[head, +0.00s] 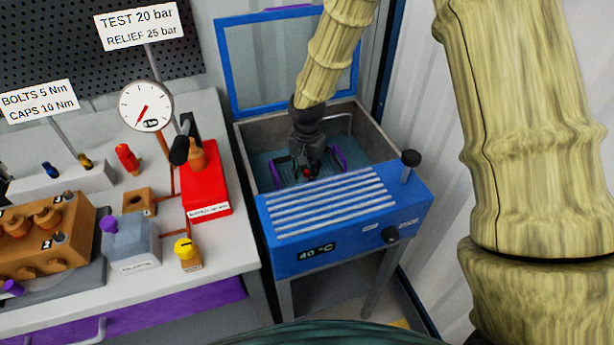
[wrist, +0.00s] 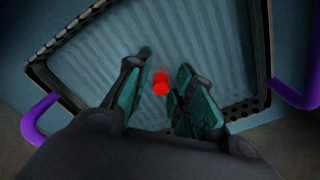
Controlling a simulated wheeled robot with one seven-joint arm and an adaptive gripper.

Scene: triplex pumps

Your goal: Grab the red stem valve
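The red stem valve (wrist: 161,85) is a small bright red piece in the wrist view, over a ribbed, perforated basket (wrist: 262,62) with purple handles. In the head view only a small red spot (head: 307,172) shows beneath my gripper (head: 306,166). My gripper also shows in the wrist view (wrist: 164,66), pointing down into the basket. Its two green-padded fingers are apart, with the red piece between them. There is a visible gap on the left finger's side; the right finger is closer. Whether that finger touches it cannot be told.
The basket sits in a blue bath (head: 345,215) with a raised lid (head: 235,60) behind and a slatted front cover. A knobbed post (head: 410,160) rises at its right. The bench (head: 225,255) at left holds a red hand pump (head: 207,195), a gauge (head: 146,105) and a pump block.

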